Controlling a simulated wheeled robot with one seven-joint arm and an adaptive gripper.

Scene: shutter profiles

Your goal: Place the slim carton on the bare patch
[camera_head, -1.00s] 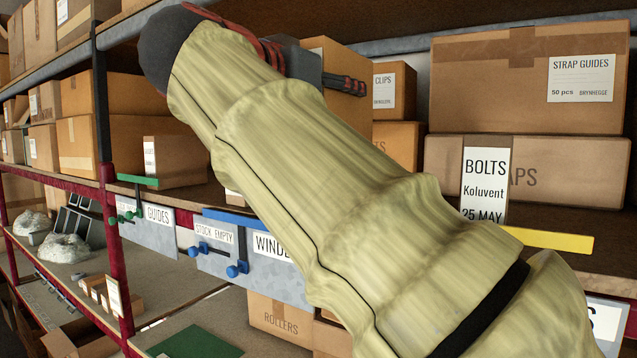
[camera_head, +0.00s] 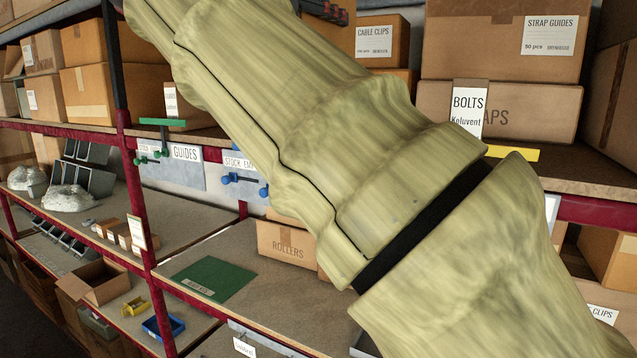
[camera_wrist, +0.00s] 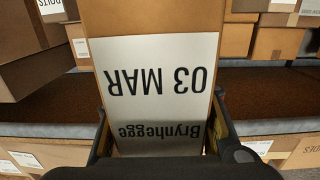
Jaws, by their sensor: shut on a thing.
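In the wrist view my gripper (camera_wrist: 162,135) is shut on a brown carton (camera_wrist: 150,18), with a finger at either side. The carton's white label (camera_wrist: 157,85) reads "03 MAR" and "Brynhegge", upside down in this view. The carton fills the middle of the view and hides what lies behind it. In the head view my sleeved arm runs up out of the top of the picture, so the gripper and carton do not show there. I cannot tell which surface is the bare patch; a green mat (camera_head: 207,278) lies on a lower shelf.
A slim "BOLTS" carton (camera_head: 469,108) stands before a wide box (camera_head: 550,117) on the upper shelf, near a yellow strip (camera_head: 513,153). A "ROLLERS" box (camera_head: 287,244) sits below. The grey lower shelf (camera_head: 290,300) has free room around the mat.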

